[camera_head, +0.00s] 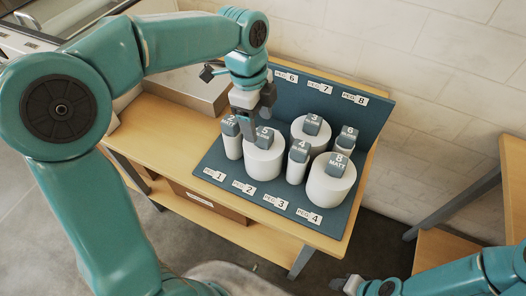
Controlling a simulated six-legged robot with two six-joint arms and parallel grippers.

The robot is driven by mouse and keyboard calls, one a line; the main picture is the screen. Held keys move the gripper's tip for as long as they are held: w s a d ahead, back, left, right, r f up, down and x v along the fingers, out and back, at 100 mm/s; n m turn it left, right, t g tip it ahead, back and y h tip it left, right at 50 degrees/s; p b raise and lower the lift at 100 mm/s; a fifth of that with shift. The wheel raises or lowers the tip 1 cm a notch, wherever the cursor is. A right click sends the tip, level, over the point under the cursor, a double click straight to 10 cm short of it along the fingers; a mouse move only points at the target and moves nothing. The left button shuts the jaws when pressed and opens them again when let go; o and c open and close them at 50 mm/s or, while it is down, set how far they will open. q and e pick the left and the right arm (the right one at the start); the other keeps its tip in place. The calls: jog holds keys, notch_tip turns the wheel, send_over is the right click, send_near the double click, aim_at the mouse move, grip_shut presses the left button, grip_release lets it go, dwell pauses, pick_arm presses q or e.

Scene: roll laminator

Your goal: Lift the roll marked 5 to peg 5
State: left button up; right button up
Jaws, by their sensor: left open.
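The roll marked 5 (263,162) is a wide white cylinder with a grey top label, standing upright on the blue peg board (326,226). My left gripper (245,124) is open and points down at the upper left edge of roll 5. I cannot tell whether its fingers touch the roll. The peg 5 label is hidden behind my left arm; the peg 6 label (287,76) shows on the back panel (342,115). My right gripper (345,284) is low at the bottom right, far from the rolls; its jaws are too small to read.
Roll 2 (233,145) stands close left of roll 5. Roll 4 (298,166), roll 3 (310,133), roll 6 (347,140) and roll 8 (331,182) stand to the right. A cardboard box (183,88) sits behind left. Another wooden table (513,175) is at right.

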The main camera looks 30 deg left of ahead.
aim_at(263, 133)
pick_arm(q)
jog(key=f, duration=0.3)
jog(key=w+d+f, duration=0.1)
jog(key=f, duration=0.1)
jog(key=shift+p, duration=0.4)
jog(key=shift+s+f, duration=0.1)
jog(key=shift+s+d, duration=0.1)
jog(key=shift+w, duration=0.2)
jog(key=c, duration=0.8)
grip_shut()
jog(key=shift+s, duration=0.1)
